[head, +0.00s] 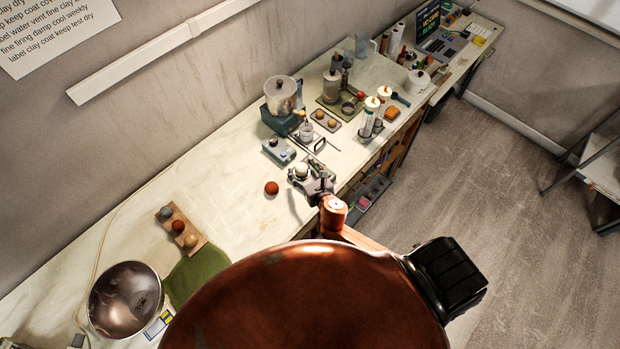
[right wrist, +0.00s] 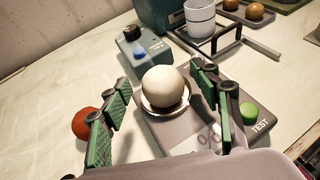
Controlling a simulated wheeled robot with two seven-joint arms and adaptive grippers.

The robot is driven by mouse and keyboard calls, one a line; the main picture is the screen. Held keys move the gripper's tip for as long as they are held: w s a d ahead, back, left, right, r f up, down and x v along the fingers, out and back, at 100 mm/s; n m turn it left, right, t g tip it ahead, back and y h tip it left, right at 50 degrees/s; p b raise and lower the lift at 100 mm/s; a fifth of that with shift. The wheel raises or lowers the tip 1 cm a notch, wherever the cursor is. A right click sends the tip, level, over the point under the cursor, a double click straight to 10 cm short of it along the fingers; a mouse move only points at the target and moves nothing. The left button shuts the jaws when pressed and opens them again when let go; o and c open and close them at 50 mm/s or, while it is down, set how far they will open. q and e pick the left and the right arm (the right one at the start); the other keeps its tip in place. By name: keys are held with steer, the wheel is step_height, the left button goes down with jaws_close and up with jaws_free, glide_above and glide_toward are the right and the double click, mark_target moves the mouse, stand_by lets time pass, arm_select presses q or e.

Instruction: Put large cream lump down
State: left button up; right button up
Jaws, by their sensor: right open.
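The large cream lump (right wrist: 166,87) is a smooth round ball. It rests in a small round metal dish (right wrist: 166,112) on a grey tester (right wrist: 190,133) with a green button and the word TEST. In the head view this gripper (head: 314,180) is small and covers part of the tester. My left gripper is not in view.
A red-orange ball (head: 271,188) lies left of the tester. A blue-grey box (head: 278,151) with a knob and a black wire stand (right wrist: 232,42) are behind it. A wooden tray (head: 165,215) with balls and a metal bowl (head: 125,300) stand at the left.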

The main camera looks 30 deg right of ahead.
steer(key=v, duration=1)
